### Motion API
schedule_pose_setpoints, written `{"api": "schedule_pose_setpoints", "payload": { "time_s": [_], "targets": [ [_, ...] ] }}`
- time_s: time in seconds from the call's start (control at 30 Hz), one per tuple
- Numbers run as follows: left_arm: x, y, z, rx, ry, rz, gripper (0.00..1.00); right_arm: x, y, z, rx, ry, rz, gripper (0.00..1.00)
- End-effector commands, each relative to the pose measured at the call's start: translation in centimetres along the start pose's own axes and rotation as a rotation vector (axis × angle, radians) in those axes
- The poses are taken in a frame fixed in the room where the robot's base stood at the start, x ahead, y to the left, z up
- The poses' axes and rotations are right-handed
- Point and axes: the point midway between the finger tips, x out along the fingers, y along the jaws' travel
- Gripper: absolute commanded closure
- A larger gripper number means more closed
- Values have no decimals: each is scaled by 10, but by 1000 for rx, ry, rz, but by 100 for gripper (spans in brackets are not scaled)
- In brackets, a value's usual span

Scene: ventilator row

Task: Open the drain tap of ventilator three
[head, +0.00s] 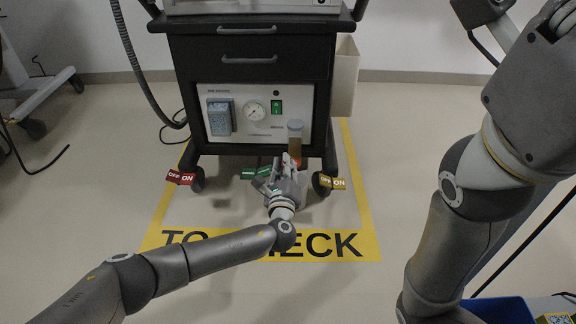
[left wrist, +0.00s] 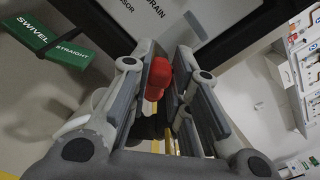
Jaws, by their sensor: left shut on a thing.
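The ventilator cart (head: 250,62) stands inside yellow floor tape. On its lower front is a white panel (head: 237,92) with a gauge and a green switch. An upright jar with brown-orange content (head: 295,140) is at the panel's right edge. My left gripper (head: 290,166) is low in front of the cart, just below the jar. In the left wrist view a red tap (left wrist: 158,76) lies between the fingers of my left gripper (left wrist: 171,80), which is shut on it. The fingers partly hide the tap, and its turn angle is unclear. My right gripper is out of view.
Red (head: 181,178) and yellow (head: 332,183) OFF/ON tags are at the front casters. A green SWIVEL/STRAIGHT tag (left wrist: 52,42) shows left of my gripper. A beige bin (head: 344,75) hangs on the cart's right side. Floor in front is clear; a blue box (head: 502,310) is bottom right.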

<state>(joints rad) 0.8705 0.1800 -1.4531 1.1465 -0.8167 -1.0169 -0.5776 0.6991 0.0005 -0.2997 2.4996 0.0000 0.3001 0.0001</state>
Motion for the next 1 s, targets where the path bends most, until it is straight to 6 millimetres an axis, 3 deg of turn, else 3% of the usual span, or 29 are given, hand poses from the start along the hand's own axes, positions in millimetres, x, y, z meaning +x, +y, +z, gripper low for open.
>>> {"api": "schedule_pose_setpoints", "payload": {
  "time_s": [0.6,1.0],
  "targets": [
    [0,26,-10,-547,-1,4,100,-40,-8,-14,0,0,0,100],
    [0,31,-13,-719,-1,3,100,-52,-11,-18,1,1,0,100]
  ]
}}
